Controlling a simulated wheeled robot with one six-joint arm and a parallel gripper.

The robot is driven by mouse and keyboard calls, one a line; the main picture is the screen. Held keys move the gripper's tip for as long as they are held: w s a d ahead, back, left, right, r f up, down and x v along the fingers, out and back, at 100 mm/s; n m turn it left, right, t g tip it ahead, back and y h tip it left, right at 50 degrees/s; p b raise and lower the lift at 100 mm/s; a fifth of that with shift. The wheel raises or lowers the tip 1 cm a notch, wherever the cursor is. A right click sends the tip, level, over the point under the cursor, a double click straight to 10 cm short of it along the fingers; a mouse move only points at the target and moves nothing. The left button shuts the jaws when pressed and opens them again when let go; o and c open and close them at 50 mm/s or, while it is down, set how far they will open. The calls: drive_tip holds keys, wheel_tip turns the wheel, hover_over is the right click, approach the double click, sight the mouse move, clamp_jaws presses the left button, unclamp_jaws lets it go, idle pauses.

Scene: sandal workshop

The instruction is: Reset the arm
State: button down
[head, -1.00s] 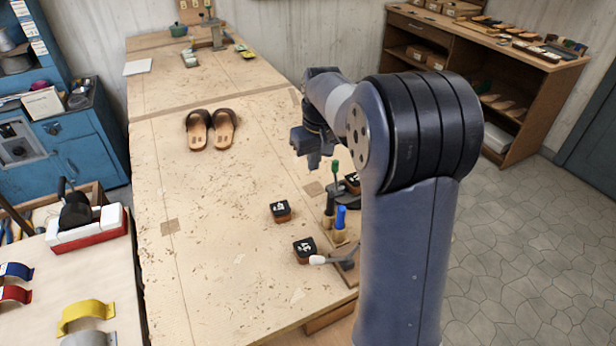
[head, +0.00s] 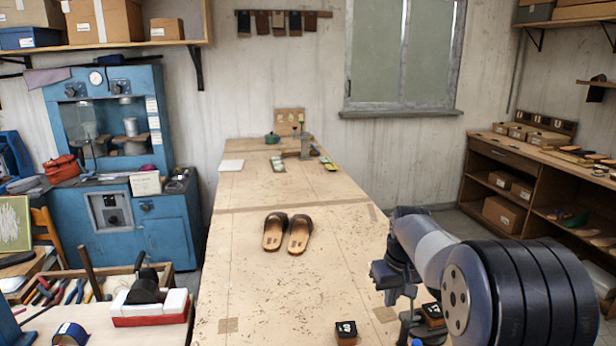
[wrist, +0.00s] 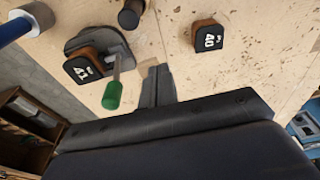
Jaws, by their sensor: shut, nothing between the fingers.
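My gripper (head: 388,288) hangs over the right side of the long wooden workbench (head: 235,290) in the head view. In the wrist view its fingers (wrist: 156,86) are together with nothing between them, above the bench top. My arm is bent, with its elbow at the lower right of the head view. A black-topped block marked 40 (wrist: 209,38) and another marked 41 (wrist: 88,68) lie beyond the fingers in the wrist view. A green-handled tool (wrist: 113,92) shows just left of the fingers.
A pair of sandals (head: 287,233) lies mid-bench. A blue handle (wrist: 12,32) shows at the wrist view's upper left. A blue machine (head: 150,215) stands left, shelves (head: 500,190) right. A red and white box (head: 150,312) is at lower left. The bench's left half is mostly clear.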

drive_tip(key=f, duration=0.1)
drive_tip(key=f+b, duration=0.2)
drive_tip(key=shift+a+f, duration=0.15)
drive_tip(key=shift+a, duration=0.1)
wheel_tip(320, 180, up, 9)
drive_tip(key=p, duration=0.7)
drive_tip(key=a+f+b, duration=0.4)
drive_tip(key=f+b, duration=0.5)
drive_tip(key=f, duration=0.2)
wheel_tip(320, 180, up, 9)
drive_tip(key=p, duration=0.5)
drive_tip(key=shift+s+d+f, duration=0.2)
drive_tip(key=shift+s+d, duration=0.05)
drive_tip(key=shift+s, duration=0.15)
